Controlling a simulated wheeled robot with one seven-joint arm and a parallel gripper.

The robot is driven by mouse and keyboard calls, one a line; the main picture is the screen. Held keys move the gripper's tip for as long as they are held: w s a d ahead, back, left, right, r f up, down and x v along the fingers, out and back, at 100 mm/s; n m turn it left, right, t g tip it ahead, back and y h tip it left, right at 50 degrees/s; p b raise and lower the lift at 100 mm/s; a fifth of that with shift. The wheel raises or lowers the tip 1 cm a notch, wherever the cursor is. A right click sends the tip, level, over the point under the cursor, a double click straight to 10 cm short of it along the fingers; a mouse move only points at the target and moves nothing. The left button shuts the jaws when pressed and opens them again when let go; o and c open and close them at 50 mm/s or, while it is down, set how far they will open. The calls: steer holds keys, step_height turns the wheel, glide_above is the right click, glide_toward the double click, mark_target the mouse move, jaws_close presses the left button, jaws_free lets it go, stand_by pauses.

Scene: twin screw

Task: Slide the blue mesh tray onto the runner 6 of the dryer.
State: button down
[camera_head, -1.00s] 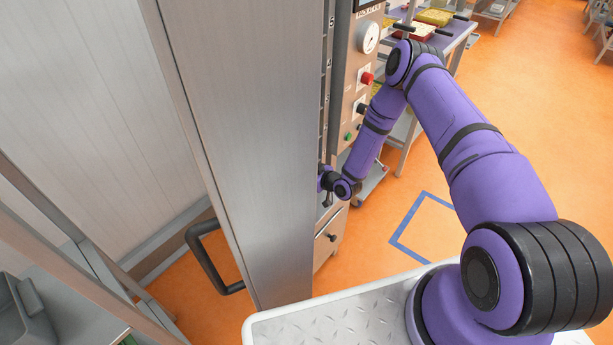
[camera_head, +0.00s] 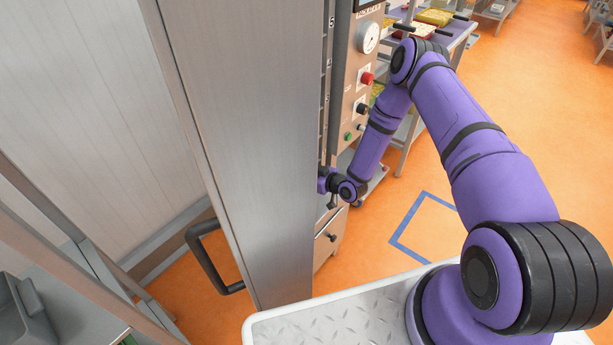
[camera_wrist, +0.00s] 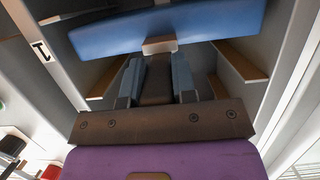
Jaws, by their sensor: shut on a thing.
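The blue mesh tray (camera_wrist: 170,30) spans the top of the wrist view, its front edge slightly tilted in the picture. My gripper (camera_wrist: 158,58) is shut on the tray's small front tab (camera_wrist: 159,45). The dryer (camera_head: 245,130) stands at the centre of the head view. Its interior shows in the wrist view, with tan runners on the left (camera_wrist: 108,78) and right (camera_wrist: 240,60), apart from the tray in the picture. Which of them is runner 6 I cannot tell. In the head view the dryer's metal panel hides my gripper and the tray.
A control panel with a gauge (camera_head: 368,37) and a red button (camera_head: 367,78) is close beside my forearm. A black door handle (camera_head: 212,262) sticks out at the lower left. A shelf cart with trays (camera_head: 433,17) stands behind. Orange floor at right is open.

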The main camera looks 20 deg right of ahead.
steer(key=shift+f+v, duration=0.15)
steer(key=shift+v, duration=0.6)
steer(key=shift+f+v, duration=0.2)
steer(key=shift+v, duration=0.55)
steer(key=shift+s+d, duration=0.1)
steer(key=s+d, duration=1)
steer(key=s, duration=0.3)
steer(key=shift+s, duration=0.35)
steer(key=shift+s+d, duration=0.7)
steer(key=shift+s, duration=0.35)
